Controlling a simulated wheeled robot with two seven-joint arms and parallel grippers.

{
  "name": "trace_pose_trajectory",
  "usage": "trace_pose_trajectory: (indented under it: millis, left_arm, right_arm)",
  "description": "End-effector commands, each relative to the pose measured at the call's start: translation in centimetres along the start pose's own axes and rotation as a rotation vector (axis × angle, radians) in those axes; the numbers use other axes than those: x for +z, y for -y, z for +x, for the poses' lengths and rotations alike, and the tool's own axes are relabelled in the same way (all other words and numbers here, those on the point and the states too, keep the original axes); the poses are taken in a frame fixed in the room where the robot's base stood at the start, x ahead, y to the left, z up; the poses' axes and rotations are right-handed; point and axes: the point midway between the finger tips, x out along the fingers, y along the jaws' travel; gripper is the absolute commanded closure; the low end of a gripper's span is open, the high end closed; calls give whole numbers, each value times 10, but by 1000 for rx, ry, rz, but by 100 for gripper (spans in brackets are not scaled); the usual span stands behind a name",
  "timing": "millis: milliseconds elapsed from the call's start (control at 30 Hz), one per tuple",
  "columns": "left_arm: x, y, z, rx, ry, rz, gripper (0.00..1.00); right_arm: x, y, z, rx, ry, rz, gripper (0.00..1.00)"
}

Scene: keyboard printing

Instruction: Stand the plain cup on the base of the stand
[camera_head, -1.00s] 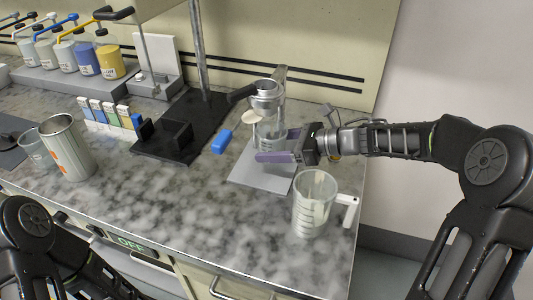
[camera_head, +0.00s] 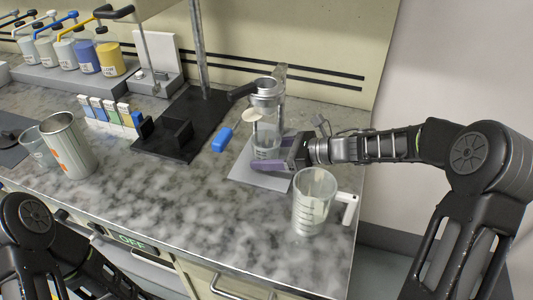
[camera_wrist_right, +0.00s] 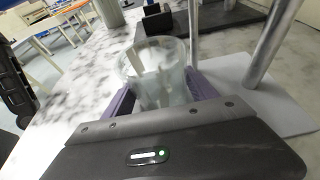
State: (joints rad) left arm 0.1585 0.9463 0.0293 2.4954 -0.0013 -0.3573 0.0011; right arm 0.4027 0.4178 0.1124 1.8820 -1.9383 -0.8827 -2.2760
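The plain cup (camera_head: 263,141) is clear, with no handle, and upright. It is over the grey base of the stand (camera_head: 247,174), below the metal holder (camera_head: 266,88). I cannot tell whether its bottom touches the base. My right gripper (camera_head: 272,164) is shut on the cup low down, with purple fingers at its sides. In the right wrist view the cup (camera_wrist_right: 157,72) is between the fingers, and the grey base (camera_wrist_right: 262,104) lies beyond to the right. Of my left arm only links show at lower left; its gripper is out of view.
A clear jug with a white handle (camera_head: 313,203) stands close in front of the base. A blue block (camera_head: 222,140) lies to the left. A black stand (camera_head: 180,135), a metal tumbler (camera_head: 68,147) and pump bottles (camera_head: 110,58) are farther left.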

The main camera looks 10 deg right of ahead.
Motion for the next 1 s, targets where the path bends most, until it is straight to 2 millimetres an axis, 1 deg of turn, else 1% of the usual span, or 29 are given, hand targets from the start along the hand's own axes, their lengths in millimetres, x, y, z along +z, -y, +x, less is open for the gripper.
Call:
trace_pose_trajectory:
  millis: [33,200,267,500,633,667,767,867,1000]
  left_arm:
    - [0,0,0,0,0,0,56]
    - [0,0,0,0,0,0,56]
    - [0,0,0,0,0,0,56]
    - [0,0,-1,0,0,0,56]
    - [0,-2,-6,0,0,0,56]
    - [0,-2,-5,0,0,0,56]
    - [0,0,-1,0,0,0,56]
    - [0,1,2,0,0,0,56]
    - [0,2,5,0,0,0,56]
  right_arm:
    - [0,0,0,0,-1,0,30]
    - [0,0,0,0,-1,0,16]
    - [0,0,0,0,-1,0,12]
    - [0,0,0,0,-1,0,12]
    - [5,0,-2,0,-1,1,12]
    - [3,1,-4,-2,-1,0,12]
    - [1,2,-16,-5,-2,-1,12]
    - [2,1,-34,-4,-1,-1,12]
    - [1,1,-64,-4,-2,-1,12]
